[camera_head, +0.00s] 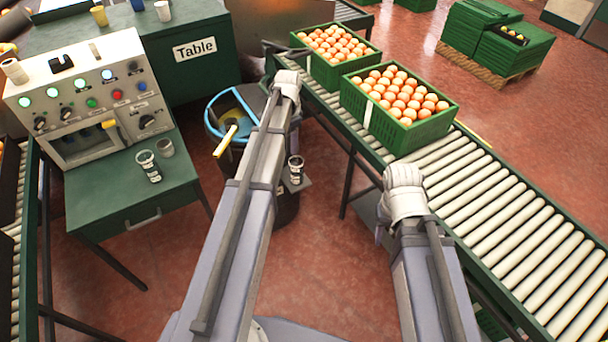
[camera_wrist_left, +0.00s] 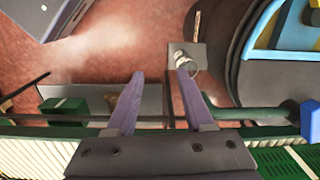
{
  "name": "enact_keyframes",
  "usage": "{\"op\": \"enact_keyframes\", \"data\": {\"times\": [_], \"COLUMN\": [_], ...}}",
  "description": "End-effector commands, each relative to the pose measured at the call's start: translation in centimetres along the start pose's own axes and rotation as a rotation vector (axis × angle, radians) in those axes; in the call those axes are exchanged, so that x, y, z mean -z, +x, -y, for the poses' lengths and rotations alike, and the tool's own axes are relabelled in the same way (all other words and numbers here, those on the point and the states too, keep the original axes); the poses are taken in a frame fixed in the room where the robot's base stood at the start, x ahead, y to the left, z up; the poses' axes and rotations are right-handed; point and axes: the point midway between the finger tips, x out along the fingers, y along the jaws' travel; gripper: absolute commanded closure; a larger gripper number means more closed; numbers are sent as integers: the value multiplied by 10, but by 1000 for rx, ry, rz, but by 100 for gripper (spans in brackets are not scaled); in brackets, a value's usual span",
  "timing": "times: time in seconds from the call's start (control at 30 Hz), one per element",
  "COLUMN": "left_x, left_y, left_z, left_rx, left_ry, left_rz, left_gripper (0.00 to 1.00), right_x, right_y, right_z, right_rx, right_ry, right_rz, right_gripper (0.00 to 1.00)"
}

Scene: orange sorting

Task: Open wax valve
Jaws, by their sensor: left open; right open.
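A dark wax barrel (camera_head: 286,212) with a blue rim stands in the middle, partly behind my left arm; its rim also shows at right in the left wrist view (camera_wrist_left: 262,28). A small metal cup (camera_head: 296,163) sits on a small plate at its side. I cannot make out the wax valve clearly. My left gripper (camera_wrist_left: 160,73) is open and empty; its right fingertip overlaps the cup in the left wrist view, but contact cannot be told. My right gripper (camera_head: 380,232), mostly hidden under its wrist, is open beside the conveyor.
A roller conveyor (camera_head: 500,215) carries green crates of oranges (camera_head: 415,132). A control panel (camera_head: 85,100) with lit buttons stands on a green desk (camera_head: 110,195) at left, with two cups. A green table (camera_head: 210,75) is behind.

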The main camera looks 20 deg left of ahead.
Motion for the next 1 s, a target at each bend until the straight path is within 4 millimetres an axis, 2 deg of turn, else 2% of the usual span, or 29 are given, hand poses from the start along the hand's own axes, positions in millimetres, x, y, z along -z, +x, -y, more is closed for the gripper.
{"op": "enact_keyframes", "data": {"times": [0.03,0.2,0.5,0.7,1.0], "left_x": [1,5,9,10,11], "left_y": [13,33,57,61,61], "left_z": [-10,-34,-65,-72,-73], "left_rx": [1,3,7,8,9], "left_ry": [-3,-20,-44,-51,-52], "left_rz": [2,6,13,14,14], "left_gripper": [48,48,48,48,48], "right_x": [1,2,3,4,4], "right_y": [13,33,57,62,62], "right_z": [1,3,6,6,6], "right_rx": [0,0,0,0,0], "right_ry": [0,0,0,0,0], "right_rz": [0,0,0,0,0], "right_gripper": [50,50,50,50,50]}}
